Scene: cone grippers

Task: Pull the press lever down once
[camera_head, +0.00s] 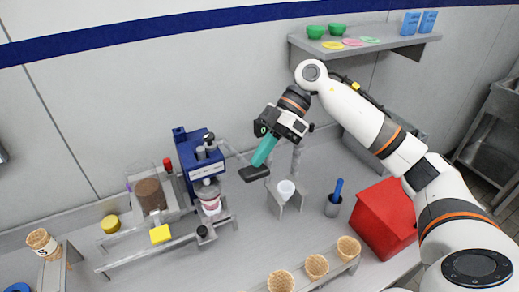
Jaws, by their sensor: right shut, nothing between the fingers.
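The blue press (200,165) stands left of centre by the wall, with a cup-like vessel with a red band under it. Its grey lever arm reaches out to the right and ends in a black handle (254,174). My right gripper (260,160) comes in from the right, pointing down and left. Its teal fingers are shut with nothing between them. Their tips are right above or against the black handle; I cannot tell whether they touch. My left gripper is not in view.
A white cup (286,190) sits in a grey stand right of the press. A dark pot (333,205) and a red box (384,218) stand further right. Cones (317,266) fill a front rack. A shelf (365,48) hangs behind my right arm.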

